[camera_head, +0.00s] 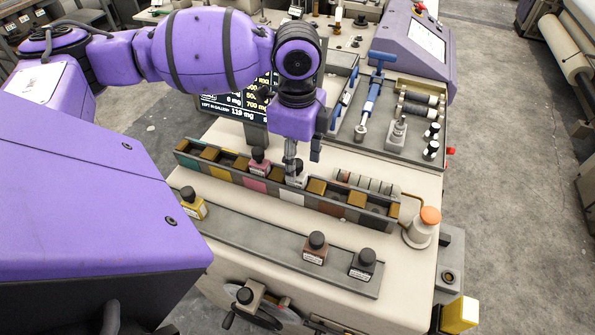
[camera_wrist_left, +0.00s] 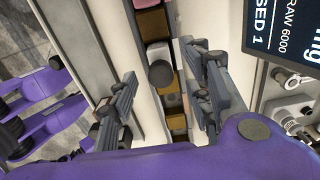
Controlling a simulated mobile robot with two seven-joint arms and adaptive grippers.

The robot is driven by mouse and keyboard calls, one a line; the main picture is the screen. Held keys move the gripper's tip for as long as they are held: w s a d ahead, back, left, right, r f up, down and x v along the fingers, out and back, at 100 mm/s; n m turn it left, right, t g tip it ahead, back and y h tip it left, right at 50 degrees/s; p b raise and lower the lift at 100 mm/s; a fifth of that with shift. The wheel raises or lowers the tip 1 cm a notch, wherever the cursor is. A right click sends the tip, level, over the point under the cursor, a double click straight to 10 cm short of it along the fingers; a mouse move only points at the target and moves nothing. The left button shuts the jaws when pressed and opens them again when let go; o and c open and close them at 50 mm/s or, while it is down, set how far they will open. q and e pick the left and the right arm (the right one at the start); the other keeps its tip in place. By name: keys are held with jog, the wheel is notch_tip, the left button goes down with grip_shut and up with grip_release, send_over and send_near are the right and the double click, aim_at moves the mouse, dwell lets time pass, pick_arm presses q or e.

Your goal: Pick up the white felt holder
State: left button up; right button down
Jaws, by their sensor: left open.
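The white felt holder (camera_head: 298,178) stands in the long segmented rack, partly hidden behind my left gripper. In the left wrist view the white holder (camera_wrist_left: 157,50) shows from above with its round dark knob (camera_wrist_left: 160,73). My left gripper (camera_head: 303,165) points down over it, and its fingers are apart. In the left wrist view the fingers of my left gripper (camera_wrist_left: 162,80) lie on either side of the holder, with visible gaps. I cannot tell how far the fingertips reach down beside it. My right gripper is not in view.
A pink holder (camera_head: 259,165) stands in the same rack (camera_head: 345,212), left of the white one. Yellow (camera_head: 192,207), brown (camera_head: 315,252) and black (camera_head: 363,265) holders stand on the front strip (camera_head: 255,244). A screen (camera_head: 235,103) stands behind the rack; a tool tray (camera_head: 385,125) lies right.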

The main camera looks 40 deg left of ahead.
aim_at(297, 169)
pick_arm(q)
notch_tip(297, 169, down, 3)
jog(key=shift+a+f, duration=0.1)
jog(key=shift+f, duration=0.1)
grip_shut()
jog(key=shift+r, duration=0.1)
